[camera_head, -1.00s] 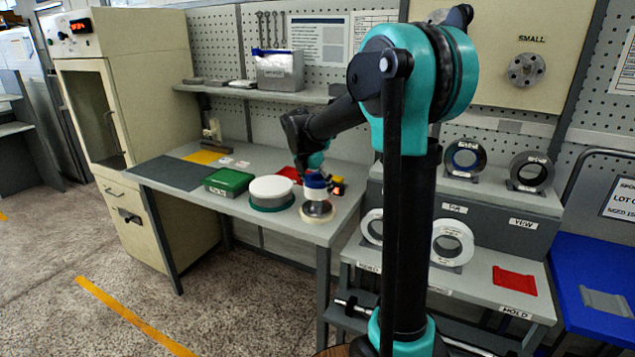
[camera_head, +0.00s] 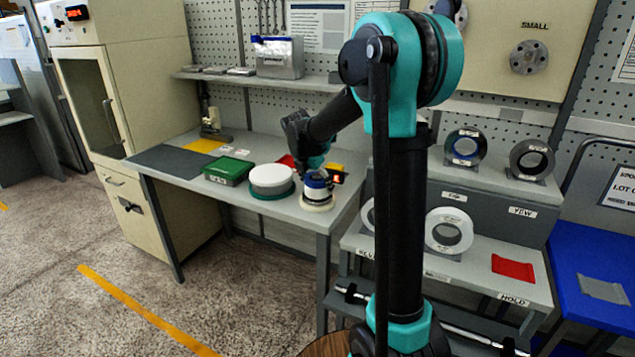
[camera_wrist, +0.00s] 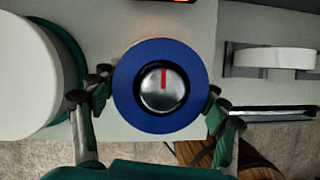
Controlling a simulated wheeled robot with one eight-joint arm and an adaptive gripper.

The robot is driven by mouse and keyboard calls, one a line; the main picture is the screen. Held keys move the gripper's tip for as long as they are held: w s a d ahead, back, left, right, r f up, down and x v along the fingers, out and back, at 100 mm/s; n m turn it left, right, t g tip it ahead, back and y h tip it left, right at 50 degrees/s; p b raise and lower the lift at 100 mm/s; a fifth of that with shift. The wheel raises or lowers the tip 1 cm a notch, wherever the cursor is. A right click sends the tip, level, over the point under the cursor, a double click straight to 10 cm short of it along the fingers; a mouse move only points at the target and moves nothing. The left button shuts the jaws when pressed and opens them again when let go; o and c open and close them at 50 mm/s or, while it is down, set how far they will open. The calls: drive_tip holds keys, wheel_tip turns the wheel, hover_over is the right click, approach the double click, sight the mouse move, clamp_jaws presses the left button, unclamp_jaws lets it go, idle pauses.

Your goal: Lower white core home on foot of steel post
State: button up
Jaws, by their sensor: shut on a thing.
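The white core (camera_head: 316,195) has a blue top face, and it sits around the steel post just above or on the pale round foot (camera_head: 318,207). I cannot tell whether it touches the foot. In the wrist view the blue face (camera_wrist: 128,100) rings the domed steel post top (camera_wrist: 163,90), which has a red mark and pokes through the hole. The white side is hidden there. My gripper (camera_wrist: 157,93) has a finger on each side of the core and is shut on it. In the head view my gripper (camera_head: 316,172) is partly hidden by its own wrist.
A white disc on a green base (camera_head: 271,178) stands close on the left, with a green box (camera_head: 228,170) beyond it. A small device with a lit display (camera_head: 338,177) stands just right of the post. A stepped rack (camera_head: 470,262) with rings stands further right.

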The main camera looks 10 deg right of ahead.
drive_tip(key=shift+f, duration=0.15)
drive_tip(key=o, duration=1.2)
drive_tip(key=shift+o, duration=0.2)
drive_tip(key=v, duration=1.2)
drive_tip(key=shift+d, duration=0.1)
